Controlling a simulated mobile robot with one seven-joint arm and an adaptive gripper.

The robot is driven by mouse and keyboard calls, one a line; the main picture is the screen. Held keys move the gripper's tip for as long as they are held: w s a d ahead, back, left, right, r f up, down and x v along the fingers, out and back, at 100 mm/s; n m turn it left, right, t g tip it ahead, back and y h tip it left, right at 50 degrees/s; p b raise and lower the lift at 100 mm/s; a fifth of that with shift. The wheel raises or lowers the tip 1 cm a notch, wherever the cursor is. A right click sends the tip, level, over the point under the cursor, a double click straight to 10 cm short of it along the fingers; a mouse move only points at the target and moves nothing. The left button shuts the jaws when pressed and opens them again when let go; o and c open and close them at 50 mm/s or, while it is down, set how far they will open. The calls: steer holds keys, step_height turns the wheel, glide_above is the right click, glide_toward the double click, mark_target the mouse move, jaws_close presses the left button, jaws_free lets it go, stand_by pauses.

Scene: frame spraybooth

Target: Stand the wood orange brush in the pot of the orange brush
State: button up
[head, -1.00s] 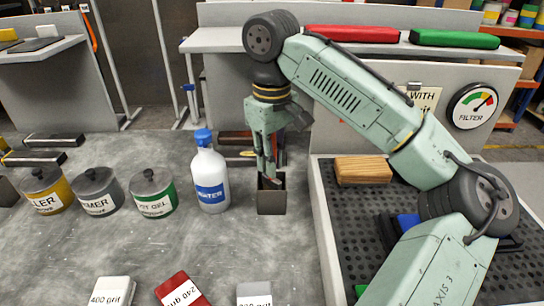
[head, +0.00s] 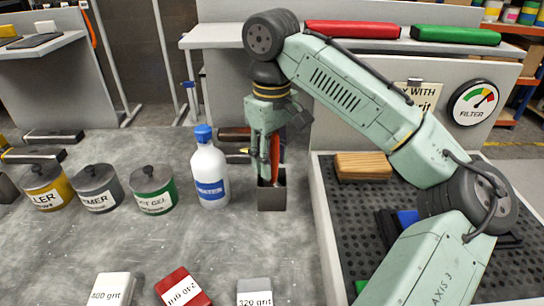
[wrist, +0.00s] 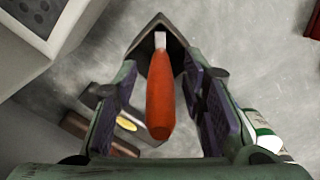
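An orange-handled brush (head: 275,155) stands handle up in a small dark square pot (head: 271,197) on the grey bench. In the wrist view the orange handle (wrist: 160,95) narrows to a pale metal part that goes into the pot (wrist: 150,42); the bristles are hidden inside. My gripper (head: 267,165) is just above the pot, with its fingers on either side of the handle. In the wrist view, gaps show between the handle and both purple finger pads of my gripper (wrist: 160,75), so it is open around the brush. The handle looks slightly tilted.
A white bottle (head: 210,172) stands close left of the pot, with lidded tins (head: 152,190) further left. Sanding blocks (head: 183,288) lie at the front. A perforated tray (head: 360,232) with a wooden block (head: 363,167) is at the right. Bench between pot and front blocks is clear.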

step_height(320, 180, up, 12)
steer(key=shift+r, duration=0.1)
stand_by(0.5)
